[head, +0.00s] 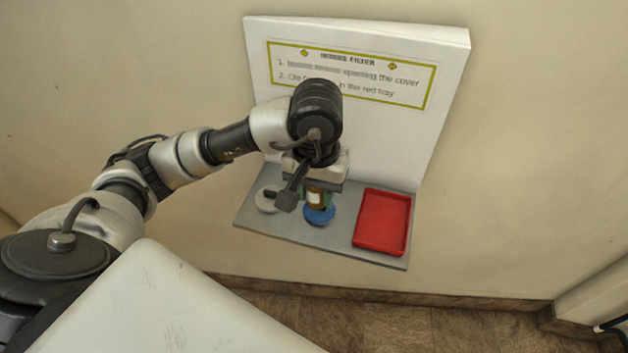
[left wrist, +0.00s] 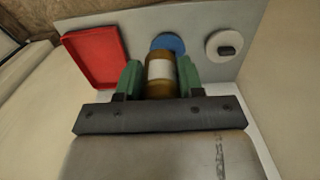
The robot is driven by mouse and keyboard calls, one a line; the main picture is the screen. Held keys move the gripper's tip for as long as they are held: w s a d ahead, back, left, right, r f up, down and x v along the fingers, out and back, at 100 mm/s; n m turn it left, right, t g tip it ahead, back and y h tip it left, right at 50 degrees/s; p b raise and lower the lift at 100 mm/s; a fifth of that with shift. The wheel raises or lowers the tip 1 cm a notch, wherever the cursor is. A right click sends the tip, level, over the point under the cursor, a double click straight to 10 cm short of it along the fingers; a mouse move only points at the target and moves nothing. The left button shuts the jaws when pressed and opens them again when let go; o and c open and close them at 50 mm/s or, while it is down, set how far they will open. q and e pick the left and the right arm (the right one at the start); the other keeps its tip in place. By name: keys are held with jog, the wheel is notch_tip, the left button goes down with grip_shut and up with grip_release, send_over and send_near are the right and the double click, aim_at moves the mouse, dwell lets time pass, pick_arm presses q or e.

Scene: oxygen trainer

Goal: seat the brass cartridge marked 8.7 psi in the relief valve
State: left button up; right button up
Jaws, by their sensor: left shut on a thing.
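My left gripper (head: 316,188) is over the grey shelf of the wall panel, pointing down. In the left wrist view its two green fingers (left wrist: 159,78) are shut on a brass-brown cartridge (left wrist: 161,66) with a pale label. The label's writing cannot be read. The cartridge also shows in the head view (head: 316,198), just above or at a round blue part (head: 321,215) on the shelf. The blue part shows just beyond the cartridge in the left wrist view (left wrist: 168,42). I cannot tell whether they touch. Neither view clearly identifies the relief valve.
A red tray (head: 383,222) lies on the shelf (head: 341,240) right of the blue part. A pale disc with a dark knob (left wrist: 226,49) is on its other side. Behind stands a white panel with a yellow-bordered instruction sign (head: 400,88), partly hidden by my arm.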

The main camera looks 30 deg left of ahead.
pick_arm(q)
jog(key=w+a+f+p, duration=0.1)
jog(key=w+a, duration=0.1)
jog(key=w+a+f+p, duration=0.1)
jog(key=w+a+f, duration=0.1)
jog(key=w+a+f+p, duration=0.1)
jog(key=w+a+f, duration=0.1)
jog(key=a, duration=0.1)
jog(key=shift+w, duration=0.25)
jog(key=shift+w+a+f+p, duration=0.45)
jog(key=shift+w+f, duration=0.1)
jog(key=shift+w, duration=0.25)
jog(key=shift+f, duration=0.25)
notch_tip(320, 180, down, 3)
jog(key=shift+f+p, duration=0.1)
jog(key=shift+p, duration=0.85)
jog(key=shift+f, duration=0.25)
jog(key=shift+a+f, duration=0.1)
jog(key=shift+f, duration=0.1)
jog(key=o, duration=1)
pick_arm(e)
jog(key=s+r, duration=0.3)
jog(key=r, duration=0.2)
jog(key=shift+s+a+r, duration=0.15)
jog(key=shift+a+r, duration=0.05)
jog(key=shift+a, duration=0.15)
